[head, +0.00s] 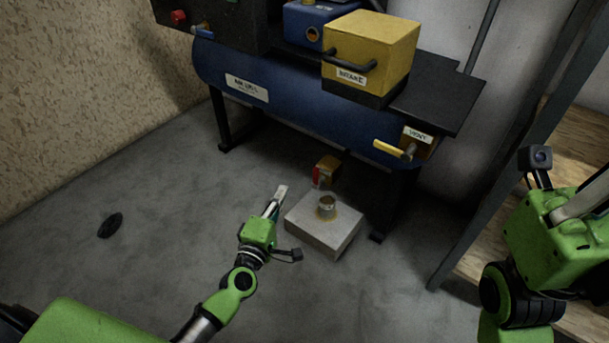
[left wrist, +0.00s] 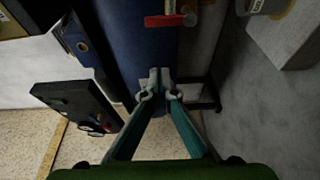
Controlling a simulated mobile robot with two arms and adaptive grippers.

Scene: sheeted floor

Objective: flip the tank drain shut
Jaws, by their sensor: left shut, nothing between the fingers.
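A dark blue tank (head: 285,95) stands on legs against the back wall. Under it is a small brownish valve block (head: 328,170) with a red lever (head: 317,176), which I take to be the drain. The red lever also shows at the top of the left wrist view (left wrist: 167,20), lying crosswise, with a metal stem at its right end. My left gripper (head: 281,190) is shut and empty, in front of and below the lever, apart from it. Its fingertips meet in the left wrist view (left wrist: 160,76). My right gripper (head: 583,203) is at the right edge, its fingertips cut off.
A grey block (head: 315,238) with a short metal cup (head: 326,207) sits just right of my left gripper. A yellow lever (head: 388,148) is on the tank's right end. A yellow box (head: 372,50) rests above.

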